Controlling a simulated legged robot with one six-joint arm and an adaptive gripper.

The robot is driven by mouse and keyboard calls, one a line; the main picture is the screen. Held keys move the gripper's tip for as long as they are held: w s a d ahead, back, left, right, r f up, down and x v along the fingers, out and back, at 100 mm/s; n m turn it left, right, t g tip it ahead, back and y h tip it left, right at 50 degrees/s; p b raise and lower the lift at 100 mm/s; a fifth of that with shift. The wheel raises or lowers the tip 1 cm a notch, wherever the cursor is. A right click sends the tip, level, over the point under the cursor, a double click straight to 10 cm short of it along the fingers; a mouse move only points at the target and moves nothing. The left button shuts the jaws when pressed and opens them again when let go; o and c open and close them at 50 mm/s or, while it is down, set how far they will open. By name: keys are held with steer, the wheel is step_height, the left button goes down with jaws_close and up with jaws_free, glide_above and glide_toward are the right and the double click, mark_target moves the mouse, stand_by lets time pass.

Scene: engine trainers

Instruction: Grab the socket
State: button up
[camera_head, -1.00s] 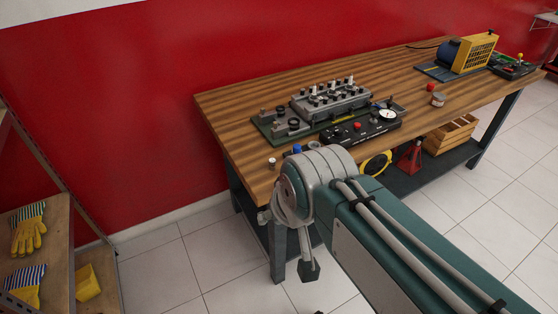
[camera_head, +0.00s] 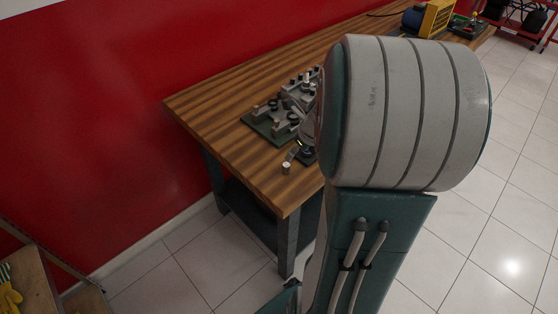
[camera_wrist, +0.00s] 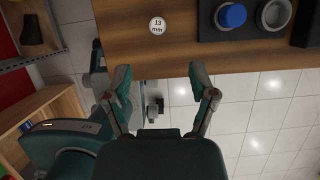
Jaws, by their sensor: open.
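The socket (camera_wrist: 157,25) is a small cylinder with a pale round top marked "13 mm" in the wrist view. It stands alone on the wooden table (camera_wrist: 140,54), near its edge. In the head view the socket (camera_head: 286,168) is a small light cylinder near the table's front edge. My gripper (camera_wrist: 160,82) is open and empty in the wrist view. Its two fingers are spread apart, below the socket in the picture and not touching it. In the head view my large arm joint hides much of the table, and the gripper cannot be made out clearly.
A dark block with a blue round part (camera_wrist: 231,16) and a grey ring (camera_wrist: 273,13) sits right of the socket. An engine trainer (camera_head: 272,125) stands behind it on the table. A wooden shelf (camera_wrist: 52,98) is at the left. Tiled floor is open in front.

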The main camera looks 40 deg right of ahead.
mark_target(287, 165)
steer(key=x, duration=0.6)
steer(key=shift+a, duration=0.15)
steer(key=shift+x, duration=2.35)
jaws_close()
